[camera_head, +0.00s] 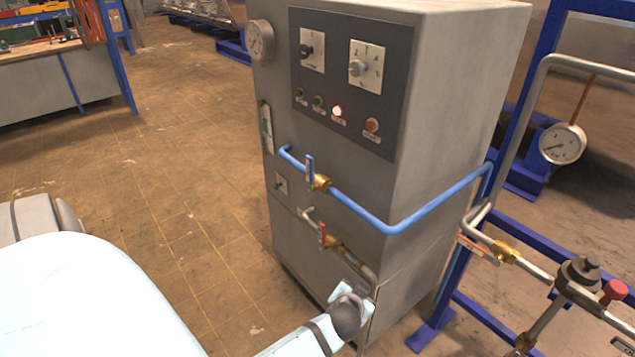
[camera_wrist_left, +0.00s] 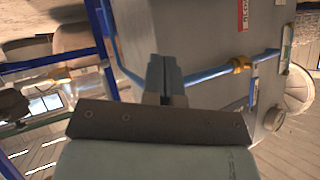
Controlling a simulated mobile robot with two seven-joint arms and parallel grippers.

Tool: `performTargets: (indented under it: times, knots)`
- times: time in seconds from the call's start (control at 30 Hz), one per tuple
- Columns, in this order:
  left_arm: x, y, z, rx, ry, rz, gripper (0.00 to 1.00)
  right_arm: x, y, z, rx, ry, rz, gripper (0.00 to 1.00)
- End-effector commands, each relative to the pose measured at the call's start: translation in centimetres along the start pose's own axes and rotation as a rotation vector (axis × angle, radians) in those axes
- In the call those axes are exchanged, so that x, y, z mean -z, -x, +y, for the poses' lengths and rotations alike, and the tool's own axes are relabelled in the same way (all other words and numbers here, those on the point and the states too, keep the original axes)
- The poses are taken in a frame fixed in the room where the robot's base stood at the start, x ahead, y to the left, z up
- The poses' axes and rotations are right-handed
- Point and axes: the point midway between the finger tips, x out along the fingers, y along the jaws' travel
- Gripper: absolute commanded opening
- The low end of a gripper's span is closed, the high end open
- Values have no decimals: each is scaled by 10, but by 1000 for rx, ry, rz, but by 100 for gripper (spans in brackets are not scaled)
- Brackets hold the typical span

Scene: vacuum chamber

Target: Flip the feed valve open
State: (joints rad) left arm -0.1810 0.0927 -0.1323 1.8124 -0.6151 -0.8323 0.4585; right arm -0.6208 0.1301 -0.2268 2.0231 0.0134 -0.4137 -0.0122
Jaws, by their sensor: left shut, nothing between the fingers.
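On the grey cabinet's front, a blue pipe (camera_head: 360,212) carries a brass valve (camera_head: 319,182) with a blue lever (camera_head: 310,167) standing upright, across the pipe. Below it, a grey pipe carries another brass valve (camera_head: 332,242) with a red lever (camera_head: 323,230), also upright. I cannot read which one is marked feed. My left arm comes in low, with its wrist below the red-lever valve; its fingertips are not clear in the head view. In the left wrist view my left gripper (camera_wrist_left: 165,68) is shut and empty, appearing over the blue pipe (camera_wrist_left: 205,75), apart from the brass valve (camera_wrist_left: 240,65). My right gripper is not in view.
The cabinet (camera_head: 450,120) has a dark control panel (camera_head: 345,105) with knobs and a lit red lamp (camera_head: 337,111). A blue frame (camera_head: 535,110) with pipes, a gauge (camera_head: 562,144) and a red knob (camera_head: 614,292) stands right. Floor left of the cabinet is clear.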

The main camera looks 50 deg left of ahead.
Motion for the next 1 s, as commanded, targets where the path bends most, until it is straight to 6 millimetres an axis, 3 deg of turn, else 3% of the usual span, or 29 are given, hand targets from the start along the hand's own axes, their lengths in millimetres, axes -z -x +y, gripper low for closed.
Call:
performTargets:
  times: [0.03, 0.17, 0.3, 0.43, 0.63, 1.0]
  knots:
    - [13, -36, -12, 126, 45, 14, 0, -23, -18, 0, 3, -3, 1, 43]
    - [68, -75, -63, 464, 203, 65, 0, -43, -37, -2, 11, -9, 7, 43]
    - [121, -81, -110, 779, 400, 162, 0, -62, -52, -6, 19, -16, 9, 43]
    - [154, -70, -136, 978, 545, 252, 0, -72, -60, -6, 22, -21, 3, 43]
    - [174, -57, -152, 1102, 638, 318, 0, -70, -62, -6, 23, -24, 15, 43]
    - [176, -56, -153, 1106, 640, 321, 0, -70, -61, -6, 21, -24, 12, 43]
